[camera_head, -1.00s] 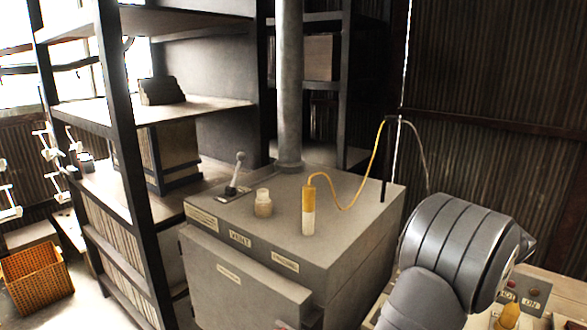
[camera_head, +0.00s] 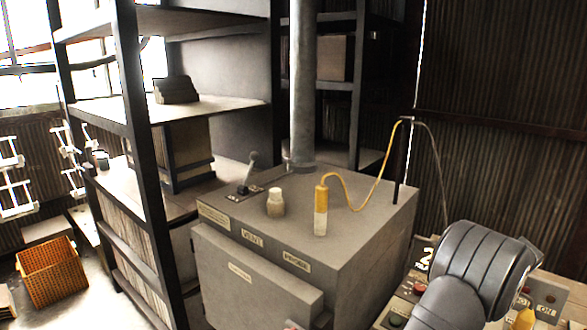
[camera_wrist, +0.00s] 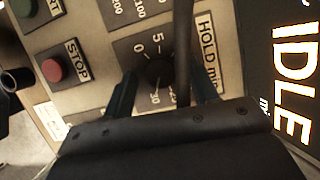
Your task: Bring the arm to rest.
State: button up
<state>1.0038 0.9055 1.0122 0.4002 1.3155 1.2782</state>
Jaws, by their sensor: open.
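My gripper (camera_wrist: 163,82) is open in the wrist view, its two dark bluish fingers apart over a control panel (camera_wrist: 95,25). A dark dial (camera_wrist: 158,72) with a numbered scale lies between and beyond the fingers, beside a "HOLD min" label (camera_wrist: 208,40). A dark rod (camera_wrist: 183,50) crosses the view between the fingers; I cannot tell what it belongs to. Nothing visible is held. In the head view my grey arm (camera_head: 480,262) is bent at the lower right, over the panel; the fingers are not visible there.
A red STOP button (camera_wrist: 52,70) and a lit "IDLE" display (camera_wrist: 292,80) flank the dial. A grey cabinet (camera_head: 345,245) carries a yellow-and-white probe (camera_head: 321,210) with a cable, a pale knob (camera_head: 275,203) and a lever (camera_head: 247,172). An orange basket (camera_head: 52,272) stands far left.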

jog(key=n+g+y, duration=0.1)
jog(key=n, duration=0.4)
jog(key=shift+w+d, duration=0.1)
jog(key=shift+w, duration=0.05)
jog(key=n+g, duration=0.1)
jog(key=n, duration=0.1)
jog(key=n+g, duration=0.1)
jog(key=n, duration=0.2)
jog(key=shift+w+g+y, duration=0.1)
jog(key=shift+g+y, duration=0.2)
jog(key=o, duration=1)
jog(key=a+r+n+h, duration=0.5)
jog(key=a+r+n, duration=1.35)
jog(key=n, duration=0.85)
jog(key=f, duration=0.3)
jog(key=a+f, duration=0.1)
jog(key=f, duration=0.7)
jog(key=shift+s+a, duration=0.3)
jog(key=shift+s, duration=0.1)
jog(key=shift+r, duration=0.1)
